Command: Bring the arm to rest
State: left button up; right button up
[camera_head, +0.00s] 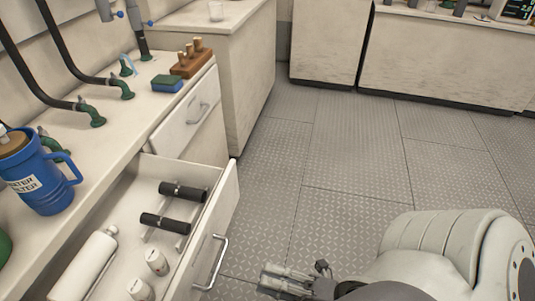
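My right arm (440,250) comes in from the lower right, bent over the floor. My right gripper (268,277) is at the bottom middle, pointing left, a little to the right of the open drawer's front. It is small and seen at an angle, so I cannot tell whether its fingers are apart; I see nothing held in it. My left gripper is not in view.
A blue jug (38,178), hoses and a sponge (167,83) are on the counter. The metal floor (345,160) is clear.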

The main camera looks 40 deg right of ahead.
dwell(0.3)
jog(key=w+d+f+m+g+h, duration=0.25)
jog(key=w+f+m+h, duration=0.25)
jog(key=f+m, duration=0.25)
jog(key=w+d+f+m+g+h, duration=0.2)
jog(key=w+f+m+g+h, duration=0.15)
jog(key=f+m+h, duration=0.35)
pick_arm(q)
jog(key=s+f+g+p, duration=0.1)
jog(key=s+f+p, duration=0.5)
jog(key=p, duration=0.4)
pick_arm(e)
jog(key=s+a+f+m+g, duration=0.4)
jog(key=s+f+m+g, duration=0.45)
jog(key=s+f, duration=0.3)
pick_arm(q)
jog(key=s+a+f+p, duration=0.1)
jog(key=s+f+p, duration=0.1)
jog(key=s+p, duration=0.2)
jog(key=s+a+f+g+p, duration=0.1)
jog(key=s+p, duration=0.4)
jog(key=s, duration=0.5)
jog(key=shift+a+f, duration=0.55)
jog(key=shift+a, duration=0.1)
pick_arm(e)
jog(key=s+d+f, duration=0.2)
jog(key=s+d, duration=0.1)
jog(key=s, duration=1.2)
jog(key=shift+f+g, duration=0.15)
jog(key=shift+g, duration=0.3)
